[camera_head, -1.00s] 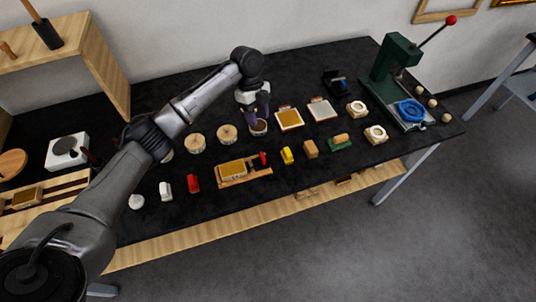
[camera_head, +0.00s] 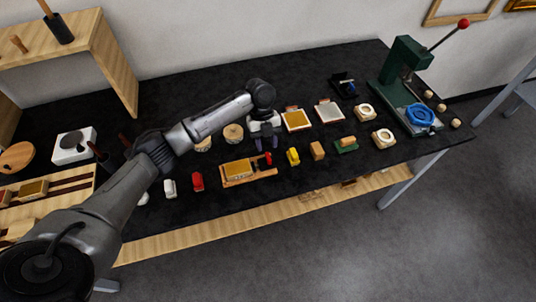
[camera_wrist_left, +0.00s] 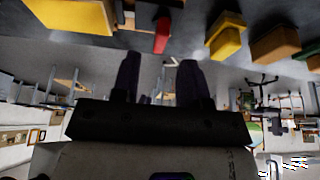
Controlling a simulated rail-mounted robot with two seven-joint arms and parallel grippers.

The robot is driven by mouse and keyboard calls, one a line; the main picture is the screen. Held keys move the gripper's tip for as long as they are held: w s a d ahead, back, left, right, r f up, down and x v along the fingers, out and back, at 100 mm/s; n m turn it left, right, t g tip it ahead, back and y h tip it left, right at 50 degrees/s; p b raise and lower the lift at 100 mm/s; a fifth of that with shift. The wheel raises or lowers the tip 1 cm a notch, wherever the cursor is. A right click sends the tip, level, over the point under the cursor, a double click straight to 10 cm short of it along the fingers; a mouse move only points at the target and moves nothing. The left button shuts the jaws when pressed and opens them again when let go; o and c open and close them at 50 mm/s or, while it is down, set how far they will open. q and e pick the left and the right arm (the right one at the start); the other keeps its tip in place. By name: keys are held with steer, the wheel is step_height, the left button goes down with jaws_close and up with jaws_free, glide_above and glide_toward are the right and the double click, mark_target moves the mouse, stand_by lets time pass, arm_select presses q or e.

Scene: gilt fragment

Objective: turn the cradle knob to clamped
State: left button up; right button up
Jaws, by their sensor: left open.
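The cradle (camera_head: 262,176) is a wooden tray holding a flat gilt piece (camera_head: 237,167), near the front middle of the black table in the head view. Its red knob (camera_head: 268,158) stands at its right end. The knob also shows in the left wrist view (camera_wrist_left: 162,36), beyond the fingers and between their directions. My left gripper (camera_head: 266,147) is open and empty, close to the knob. No contact with the knob is visible. The knob's setting is too small to tell. My right gripper is not in view.
A yellow block (camera_head: 293,156) and a tan block (camera_head: 317,151) stand just right of the knob. A red block (camera_head: 198,181) stands left of the cradle. Pads (camera_head: 297,121) lie behind. A green press (camera_head: 400,65) stands at the far right.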

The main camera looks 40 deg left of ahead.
mark_target(268, 156)
arm_select(q)
steer(key=shift+x, duration=2.4)
steer(key=shift+c, duration=0.2)
jaws_close()
